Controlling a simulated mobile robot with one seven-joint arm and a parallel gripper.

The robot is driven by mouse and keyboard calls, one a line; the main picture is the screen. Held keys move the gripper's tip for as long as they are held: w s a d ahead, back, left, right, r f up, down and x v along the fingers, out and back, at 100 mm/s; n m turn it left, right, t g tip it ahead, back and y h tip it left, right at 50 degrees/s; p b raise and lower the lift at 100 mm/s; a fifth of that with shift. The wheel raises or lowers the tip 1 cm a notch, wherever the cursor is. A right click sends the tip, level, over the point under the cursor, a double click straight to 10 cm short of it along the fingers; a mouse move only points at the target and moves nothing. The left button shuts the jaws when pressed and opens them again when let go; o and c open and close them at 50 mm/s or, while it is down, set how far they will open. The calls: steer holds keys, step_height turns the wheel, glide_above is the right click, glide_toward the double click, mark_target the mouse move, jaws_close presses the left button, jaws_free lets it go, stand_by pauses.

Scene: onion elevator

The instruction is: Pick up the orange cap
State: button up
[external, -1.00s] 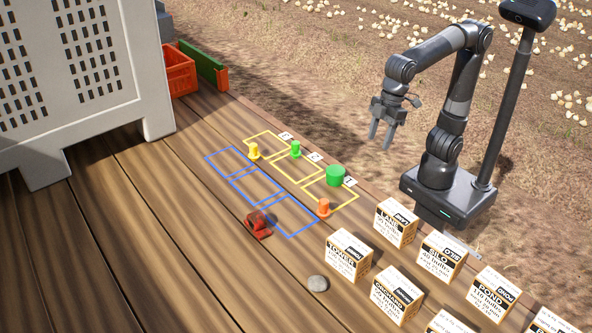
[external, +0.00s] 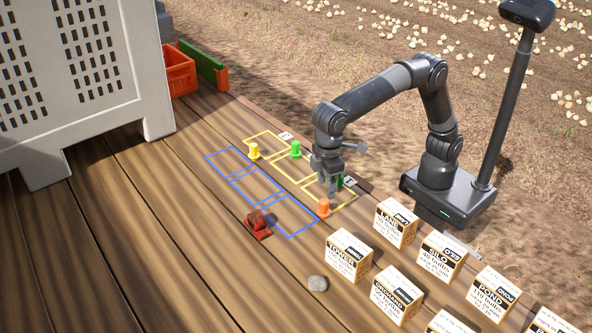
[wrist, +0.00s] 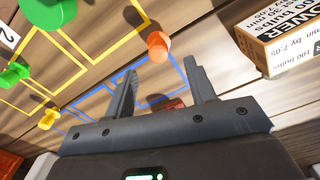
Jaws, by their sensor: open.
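The orange cap (external: 323,209) stands upright on the wooden deck, near the corner of a yellow outlined square. My gripper (external: 332,196) points down beside and above it, close to the cap. In the wrist view the open, empty fingers (wrist: 160,68) are spread apart, and the orange cap (wrist: 158,46) lies just beyond the fingertips, between them in the picture. I cannot tell the exact height of the fingertips above the deck.
A wide green cylinder (wrist: 42,12) is close by, mostly hidden behind my gripper externally. A small green cap (external: 295,149), a yellow cap (external: 254,151) and a red object (external: 257,224) stand nearby. Labelled boxes (external: 348,256) and a stone (external: 317,284) lie in front.

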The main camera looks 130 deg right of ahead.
mark_target(324, 201)
steer(key=f, duration=0.9)
steer(key=shift+d+f, duration=0.2)
steer(key=shift+f, duration=0.05)
steer(key=c, duration=0.8)
steer(key=shift+r, duration=0.15)
steer(key=shift+c, duration=0.2)
